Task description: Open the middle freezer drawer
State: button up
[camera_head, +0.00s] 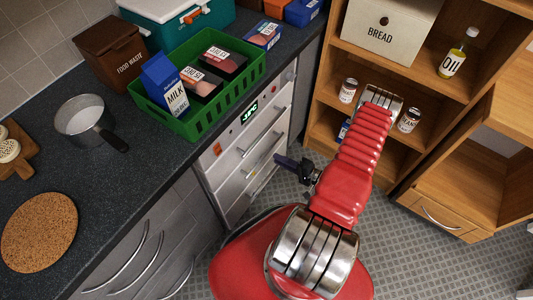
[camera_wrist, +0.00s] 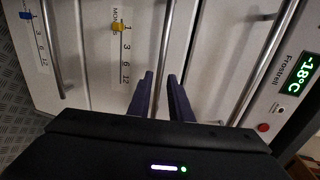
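The freezer (camera_head: 236,160) is a pale under-counter unit with a green display and stacked drawers with bar handles. In the wrist view it appears turned sideways, with its -18°C display (camera_wrist: 294,74) at the right. The middle drawer's handle (camera_wrist: 165,50) is a metal bar running between my gripper's two dark purple fingers. My gripper (camera_wrist: 160,76) is open around this bar, with the fingers apart; contact cannot be told. In the head view my gripper (camera_head: 279,160) is at the freezer front. The drawers look closed.
Another handle (camera_wrist: 262,65) lies right of my fingers in the wrist view, and one (camera_wrist: 50,50) left. A green crate (camera_head: 200,124) with packages stands on the dark counter (camera_head: 150,172). A wooden shelf (camera_head: 395,62) stands right of the freezer. Tiled floor (camera_head: 395,255) is clear at the lower right.

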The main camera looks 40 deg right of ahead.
aim_at(266, 153)
jog(key=shift+x, duration=3.85)
jog(key=shift+c, duration=0.4)
grip_shut()
jog(key=shift+s+f, duration=0.1)
jog(key=shift+d, duration=0.25)
jog(key=shift+a, duration=0.2)
jog(key=shift+s, duration=0.1)
